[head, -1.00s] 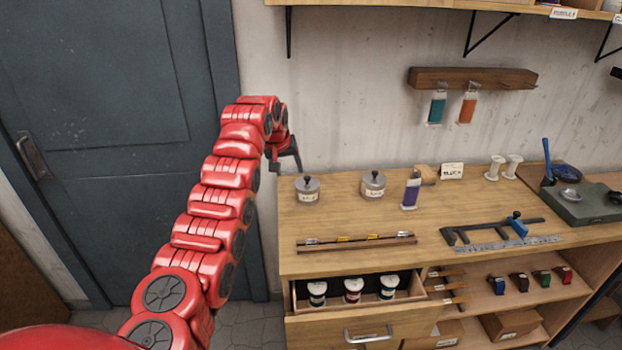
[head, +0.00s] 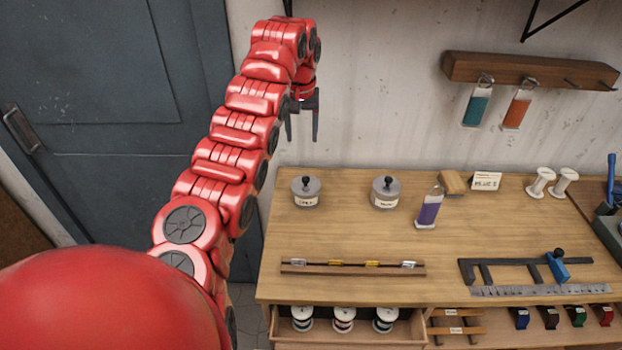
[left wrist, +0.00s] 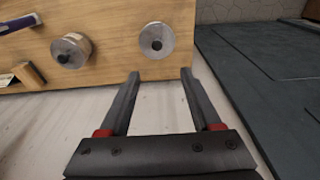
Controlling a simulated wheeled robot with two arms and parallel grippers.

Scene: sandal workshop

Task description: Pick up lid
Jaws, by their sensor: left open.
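Two small jars with grey metal lids and dark knobs stand on the wooden workbench. The left jar's lid (head: 306,184) and the right jar's lid (head: 386,184) both sit on their jars. My left gripper (head: 302,138) is open and empty, raised above the bench's back left corner, apart from the jars. In the left wrist view its two fingers (left wrist: 160,75) point toward the bench edge. That view shows one lid (left wrist: 156,41) just beyond the fingertips and the other lid (left wrist: 70,51) to its left. My right gripper is not in view.
A rack strip (head: 352,267) lies near the bench front. An open drawer (head: 411,332) with several spools sticks out below. The bench between the jars is clear.

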